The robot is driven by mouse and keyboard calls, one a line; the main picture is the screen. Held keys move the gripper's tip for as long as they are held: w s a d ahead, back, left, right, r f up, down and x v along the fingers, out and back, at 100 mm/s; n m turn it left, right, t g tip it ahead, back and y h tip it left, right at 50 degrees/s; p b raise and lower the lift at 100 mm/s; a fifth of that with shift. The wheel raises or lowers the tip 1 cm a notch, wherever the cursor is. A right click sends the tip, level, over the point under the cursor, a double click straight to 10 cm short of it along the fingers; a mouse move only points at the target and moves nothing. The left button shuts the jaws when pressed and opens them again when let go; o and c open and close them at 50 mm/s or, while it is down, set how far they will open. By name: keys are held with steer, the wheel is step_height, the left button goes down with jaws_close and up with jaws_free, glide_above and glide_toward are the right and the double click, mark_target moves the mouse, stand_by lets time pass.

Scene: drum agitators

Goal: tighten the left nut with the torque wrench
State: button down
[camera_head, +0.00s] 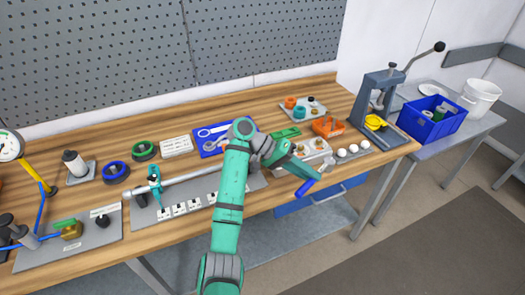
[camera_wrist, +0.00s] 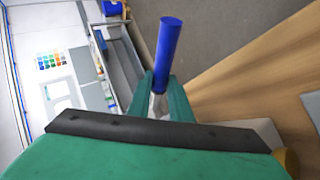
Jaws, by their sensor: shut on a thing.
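My gripper (camera_head: 306,172) is in the right middle of the head view, above the front edge of the bench. It is shut on a tool with a blue handle (camera_head: 309,186), which looks like the torque wrench. In the wrist view the blue handle (camera_wrist: 169,50) sticks out past the green fingers of my gripper (camera_wrist: 164,100), with a pale metal part between them. The rest of the tool is hidden. A grey shaft (camera_head: 188,178) lies over a grey plate, partly behind my arm. I cannot make out the left nut.
The wooden bench (camera_head: 75,262) carries a blue tray (camera_head: 209,148) with a wrench, green and blue rings, and an orange block (camera_head: 328,127). Several white knobs (camera_head: 353,149) are at the right. A lever press (camera_head: 380,92) and a blue bin (camera_head: 432,118) stand farther right.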

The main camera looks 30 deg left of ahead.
steer(key=s+a+r+n+t, duration=0.1)
steer(key=s+a+r, duration=0.1)
steer(key=a+r, duration=0.35)
steer(key=s+a+r+n+t, duration=0.1)
steer(key=s+a+r, duration=0.1)
steer(key=a, duration=0.7)
steer(key=w+d+f+n+t+y, duration=0.1)
steer(key=w+d+n+t+y, duration=0.2)
steer(key=d+n+y, duration=0.3)
steer(key=w+d+f+n+t+y, duration=0.2)
steer(key=d+n+y, duration=0.3)
steer(key=n+y, duration=0.3)
steer(key=shift+w+d+n+t, duration=0.4)
steer(key=shift+w+n+t, duration=0.3)
steer(key=shift+n+t, duration=0.25)
steer(key=shift+s+a, duration=0.15)
steer(key=shift+s, duration=0.05)
stand_by(0.8)
steer(key=shift+w+f, duration=0.1)
steer(key=shift+f, duration=1)
stand_by(0.6)
steer(key=shift+s, duration=0.2)
stand_by(0.4)
